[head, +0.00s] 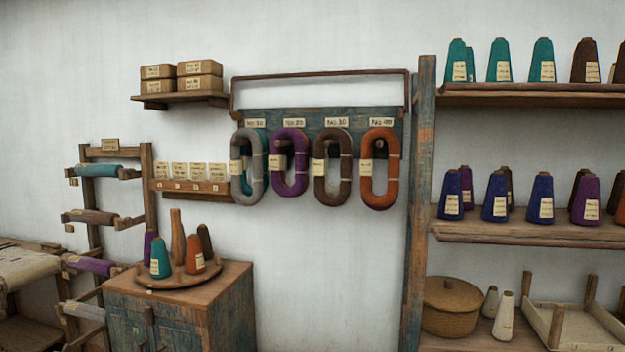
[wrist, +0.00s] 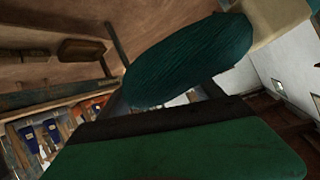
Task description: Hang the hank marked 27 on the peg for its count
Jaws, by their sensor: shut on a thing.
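My gripper (wrist: 180,118) shows only in the wrist view, shut on a dark teal bundle of ribbed yarn (wrist: 190,62), which I take to be the hank. No number on it can be read. In the head view, a blue-green peg board (head: 268,121) carries a grey hank (head: 238,185), a purple hank (head: 275,175), a brown hank (head: 320,187) and an orange hank (head: 366,190), side by side. A teal edge (head: 262,134) shows behind the grey one. Small count labels (head: 337,122) sit above them. The pegs are mostly hidden by the hanks.
A wooden post (head: 418,200) and shelves of cones (head: 540,235) stand right of the board. A cabinet (head: 170,305) with a round tray of cones (head: 180,278) stands below left. A small label shelf (head: 190,187) adjoins the board's left. The wall below the hanks is clear.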

